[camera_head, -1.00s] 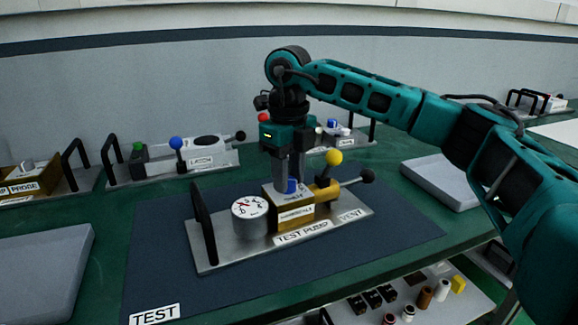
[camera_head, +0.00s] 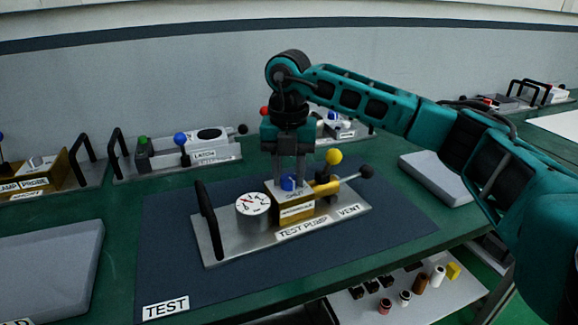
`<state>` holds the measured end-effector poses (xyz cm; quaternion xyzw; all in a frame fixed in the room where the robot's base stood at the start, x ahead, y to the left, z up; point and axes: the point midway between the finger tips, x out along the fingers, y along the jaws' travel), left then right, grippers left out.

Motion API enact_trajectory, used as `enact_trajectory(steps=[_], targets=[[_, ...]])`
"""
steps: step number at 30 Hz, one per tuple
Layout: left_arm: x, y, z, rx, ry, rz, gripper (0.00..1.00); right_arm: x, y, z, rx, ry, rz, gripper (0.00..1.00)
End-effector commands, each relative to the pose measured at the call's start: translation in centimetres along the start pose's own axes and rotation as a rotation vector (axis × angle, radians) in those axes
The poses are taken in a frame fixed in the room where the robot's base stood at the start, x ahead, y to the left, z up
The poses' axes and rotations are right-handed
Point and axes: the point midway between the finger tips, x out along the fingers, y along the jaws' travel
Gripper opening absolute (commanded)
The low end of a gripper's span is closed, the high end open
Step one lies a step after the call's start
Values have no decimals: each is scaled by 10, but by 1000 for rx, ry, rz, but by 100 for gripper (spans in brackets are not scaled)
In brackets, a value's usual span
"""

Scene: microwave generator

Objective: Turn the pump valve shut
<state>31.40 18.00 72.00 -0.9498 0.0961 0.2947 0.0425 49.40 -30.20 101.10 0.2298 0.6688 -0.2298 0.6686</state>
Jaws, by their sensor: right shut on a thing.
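The test pump is a metal plate (camera_head: 228,245) with a brass block (camera_head: 296,207), a round white gauge (camera_head: 253,204) at its left and a label reading TEST PUMP. A blue valve knob (camera_head: 288,183) sits on top of the block, by a label reading SHUT. My right gripper (camera_head: 289,181) points straight down with its fingers on either side of the blue knob, shut on it. The fingers partly hide the knob, so its exact angle is hard to tell. My left gripper is not in view.
A yellow ball (camera_head: 333,157) and a black-tipped lever (camera_head: 365,172) stand just right of the block. A black handle (camera_head: 207,218) rises at the plate's left end. The latch unit (camera_head: 205,155) stands behind. The blue mat (camera_head: 180,270) is clear in front.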

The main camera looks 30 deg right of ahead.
Motion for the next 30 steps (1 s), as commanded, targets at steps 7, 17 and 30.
enact_trajectory(steps=[7,17,30], targets=[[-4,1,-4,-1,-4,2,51,-1,0,0,116,-1,0,5],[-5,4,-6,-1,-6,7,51,0,0,0,166,-1,0,5],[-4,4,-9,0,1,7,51,0,0,0,167,-1,0,46]])
